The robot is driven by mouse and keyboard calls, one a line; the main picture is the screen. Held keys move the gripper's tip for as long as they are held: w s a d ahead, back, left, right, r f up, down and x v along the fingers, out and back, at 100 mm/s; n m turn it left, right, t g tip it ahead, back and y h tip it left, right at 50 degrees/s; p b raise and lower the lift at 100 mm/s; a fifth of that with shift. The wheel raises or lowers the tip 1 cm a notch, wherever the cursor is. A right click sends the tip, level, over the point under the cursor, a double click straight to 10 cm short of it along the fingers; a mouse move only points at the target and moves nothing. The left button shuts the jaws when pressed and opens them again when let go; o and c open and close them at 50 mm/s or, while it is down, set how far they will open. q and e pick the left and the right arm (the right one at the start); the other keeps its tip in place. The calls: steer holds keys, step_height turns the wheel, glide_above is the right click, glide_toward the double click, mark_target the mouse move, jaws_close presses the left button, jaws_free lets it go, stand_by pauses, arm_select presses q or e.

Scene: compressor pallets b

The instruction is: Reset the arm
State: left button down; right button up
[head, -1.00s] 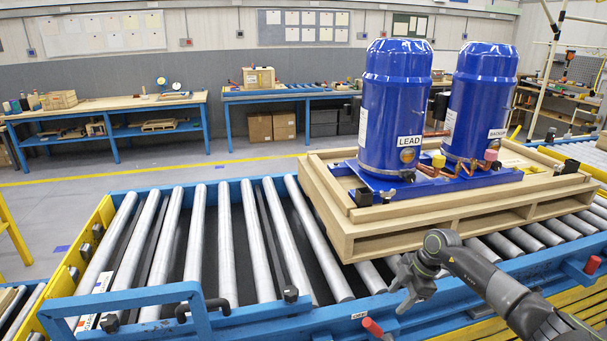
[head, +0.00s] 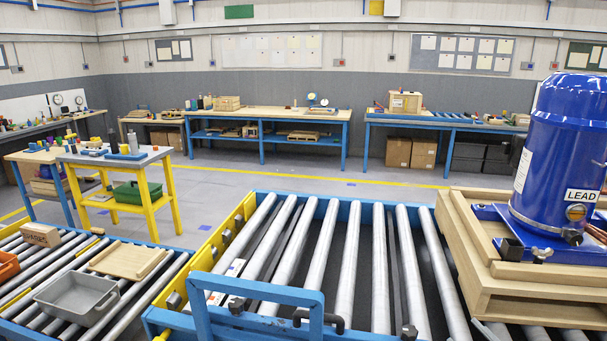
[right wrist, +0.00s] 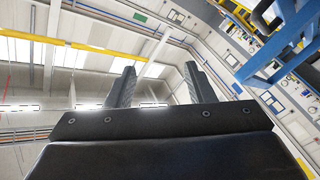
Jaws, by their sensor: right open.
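My right gripper (right wrist: 160,68) shows in the right wrist view, its two dark fingers apart with nothing between them. That view looks up at the ceiling and walls, and no part is near the fingers. No gripper or arm shows in the head view, and my left gripper is not in view. A blue compressor (head: 560,150) labelled LEAD stands upright on a wooden pallet (head: 480,275) at the right of the head view, partly cut off by the frame edge.
The roller conveyor (head: 347,265) in front is bare left of the pallet. A second conveyor at the left holds a grey tray (head: 76,318), a wooden board (head: 127,261) and an orange bin (head: 7,267). A yellow-legged cart (head: 163,155) stands behind it.

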steer(key=s+d+f+m+g+h, duration=0.2)
steer(key=s+f+m+g+h, duration=0.1)
steer(key=s+m+h, duration=0.3)
steer(key=s+d+f+m+g+h, duration=0.2)
steer(key=s+f+m+g+h, duration=0.1)
steer(key=s+m+h, duration=0.2)
steer(key=s+a+f+g+y, duration=0.25)
steer(key=s+a+g, duration=0.2)
steer(key=s, duration=0.35)
steer(key=s+a+f+g+y, duration=0.2)
steer(key=s+a+f+g, duration=0.3)
steer(key=s, duration=0.4)
step_height(320, 180, down, 27)
steer(key=b, duration=0.2)
steer(key=s+a+f+g+y+b, duration=0.1)
steer(key=s+f, duration=1.4)
steer(key=f, duration=0.1)
steer(key=shift+f+b, duration=0.3)
steer(key=shift+f, duration=0.1)
steer(key=shift+c, duration=1.4)
steer(key=shift+s, duration=0.1)
